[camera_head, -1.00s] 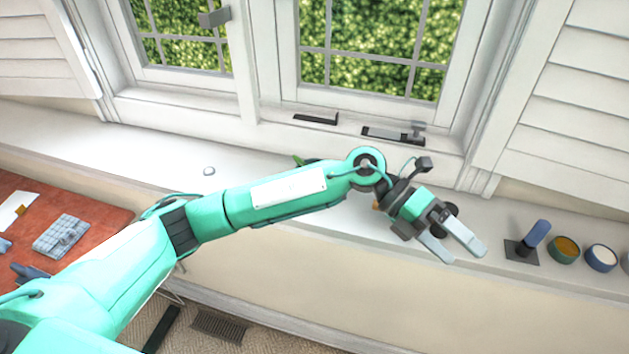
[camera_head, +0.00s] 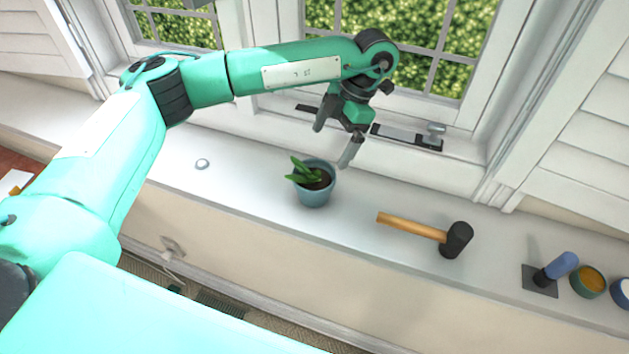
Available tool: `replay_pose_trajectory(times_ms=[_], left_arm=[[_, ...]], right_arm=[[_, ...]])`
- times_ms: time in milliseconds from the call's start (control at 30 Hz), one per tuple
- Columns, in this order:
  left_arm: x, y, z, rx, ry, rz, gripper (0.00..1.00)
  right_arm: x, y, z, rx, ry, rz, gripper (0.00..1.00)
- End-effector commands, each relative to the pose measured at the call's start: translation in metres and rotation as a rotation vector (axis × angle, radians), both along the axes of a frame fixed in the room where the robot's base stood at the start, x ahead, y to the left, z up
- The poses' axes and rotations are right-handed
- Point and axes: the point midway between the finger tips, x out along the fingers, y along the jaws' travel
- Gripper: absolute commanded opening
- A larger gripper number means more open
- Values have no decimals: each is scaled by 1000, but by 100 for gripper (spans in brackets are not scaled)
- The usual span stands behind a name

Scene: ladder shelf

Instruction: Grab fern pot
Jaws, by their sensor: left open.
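The fern pot (camera_head: 314,192) is a small blue-grey pot with dark soil and a few broad green leaves. It stands upright on the white window sill, near the middle of the view. My left gripper (camera_head: 333,146) is open and empty, its fingers pointing down above and behind the pot. One fingertip shows close to the upper right of the pot's rim, apart from it in the picture. My right gripper is not in view.
On the sill (camera_head: 250,170), a mallet (camera_head: 418,229) with a wooden handle and black head lies right of the pot. Farther right are a blue-handled tool (camera_head: 555,268) and an orange-filled tin (camera_head: 587,281). The window stands behind.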

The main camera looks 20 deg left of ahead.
Motion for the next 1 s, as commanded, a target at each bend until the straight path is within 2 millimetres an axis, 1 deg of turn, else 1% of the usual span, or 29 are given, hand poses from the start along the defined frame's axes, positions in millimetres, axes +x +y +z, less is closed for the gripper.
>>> replay_pose_trajectory(times_ms=[33, 67, 100, 167, 267, 400, 500, 667, 833, 1000], left_arm=[[-3, 2, -7, -2, 5, 1, 100], [-4, 4, -11, -2, 5, 1, 100], [-5, 5, -17, -3, 6, 1, 100], [-8, 8, -25, -3, 4, 1, 100], [-11, 11, -37, -3, 5, -1, 100], [-13, 14, -48, -4, 3, 0, 100], [-14, 15, -51, -3, 0, 0, 100], [-15, 16, -58, -3, 4, 1, 100], [-17, 20, -75, -4, 4, 1, 100], [-20, 25, -92, -3, 4, 1, 100]], right_arm=[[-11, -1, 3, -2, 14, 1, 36], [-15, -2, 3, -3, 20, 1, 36], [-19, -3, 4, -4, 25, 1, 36], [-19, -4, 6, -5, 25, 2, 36], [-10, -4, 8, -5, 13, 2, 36], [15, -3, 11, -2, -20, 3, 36], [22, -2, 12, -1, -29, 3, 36], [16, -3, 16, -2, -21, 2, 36], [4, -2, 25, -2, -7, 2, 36], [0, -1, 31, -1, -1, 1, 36]])
